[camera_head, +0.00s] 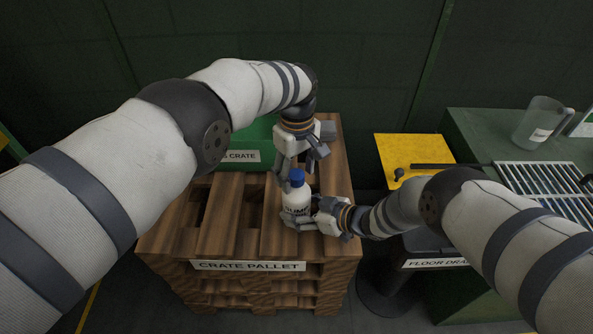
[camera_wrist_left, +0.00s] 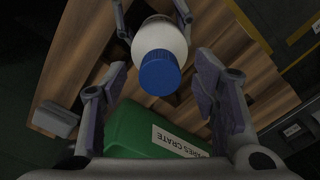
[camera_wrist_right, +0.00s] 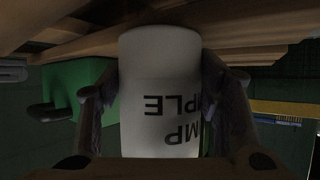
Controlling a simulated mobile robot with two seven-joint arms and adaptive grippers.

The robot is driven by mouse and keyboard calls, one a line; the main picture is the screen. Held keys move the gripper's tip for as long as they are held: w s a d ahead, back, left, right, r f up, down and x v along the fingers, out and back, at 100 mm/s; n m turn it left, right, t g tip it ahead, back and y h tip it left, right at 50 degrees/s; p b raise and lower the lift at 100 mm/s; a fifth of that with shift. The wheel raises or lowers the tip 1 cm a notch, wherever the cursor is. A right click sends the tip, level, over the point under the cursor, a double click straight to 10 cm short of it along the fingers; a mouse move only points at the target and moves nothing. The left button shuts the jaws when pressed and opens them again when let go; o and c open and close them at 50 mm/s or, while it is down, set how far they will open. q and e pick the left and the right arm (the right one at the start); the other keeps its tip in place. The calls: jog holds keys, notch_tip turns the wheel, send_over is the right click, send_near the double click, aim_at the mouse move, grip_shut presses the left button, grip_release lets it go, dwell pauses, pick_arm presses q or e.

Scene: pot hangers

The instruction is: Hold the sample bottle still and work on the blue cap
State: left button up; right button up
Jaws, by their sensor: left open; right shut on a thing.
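The white sample bottle (camera_head: 296,206) stands upright on the wooden crate pallet (camera_head: 217,238). Its blue cap (camera_head: 297,176) is on top. My right gripper (camera_head: 301,220) is shut on the bottle's body from the right; the bottle (camera_wrist_right: 160,75) fills the middle of the right wrist view, with part of its label showing. My left gripper (camera_head: 297,172) is above, pointing down with its fingers around the cap's level. In the left wrist view the cap (camera_wrist_left: 160,73) lies ahead between the open fingers (camera_wrist_left: 160,95), with gaps on both sides.
A green crate (camera_head: 215,157) sits on the pallet behind the bottle. To the right are a yellow panel (camera_head: 400,150) with a dark lever, a green bench (camera_head: 480,130) with a clear jug (camera_head: 537,124), and a metal grating (camera_head: 550,180).

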pick_arm(q)
jog(key=n, duration=0.3)
jog(key=shift+n, duration=0.3)
jog(key=m, duration=0.3)
grip_shut()
grip_release()
